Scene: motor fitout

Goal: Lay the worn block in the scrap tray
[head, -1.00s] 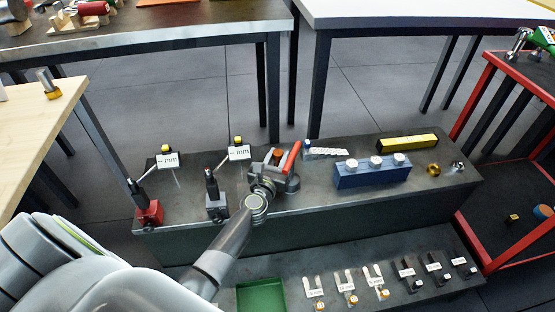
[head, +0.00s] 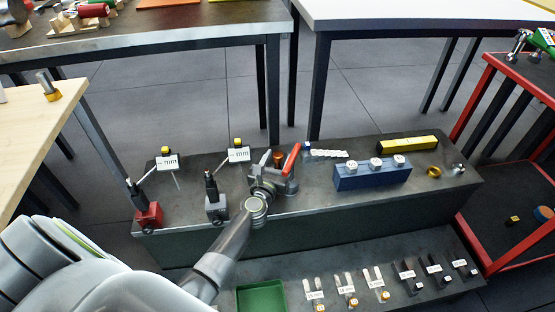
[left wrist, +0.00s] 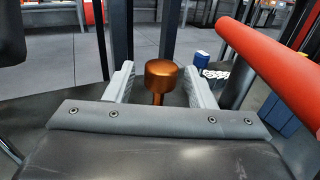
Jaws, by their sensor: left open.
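My left gripper (head: 269,168) is over the bench beside a clamp-like fixture with a red handle (head: 291,158). Its jaws are open. In the left wrist view a copper-coloured round knob on a thin stem (left wrist: 161,72) stands between the fingers, with gaps on both sides. The red handle (left wrist: 268,66) runs along the right. A green open tray (head: 262,298), perhaps the scrap tray, sits on the lower shelf and looks empty. I cannot make out which thing is the worn block; the gripper hides part of the fixture. My right gripper is not in view.
Two gauge stands, one with a red base (head: 149,215) and one grey (head: 217,208), stand left of the gripper. A blue block (head: 372,176) with white-topped pieces and a yellow level (head: 407,144) lie right. Labelled parts line the lower shelf (head: 420,296).

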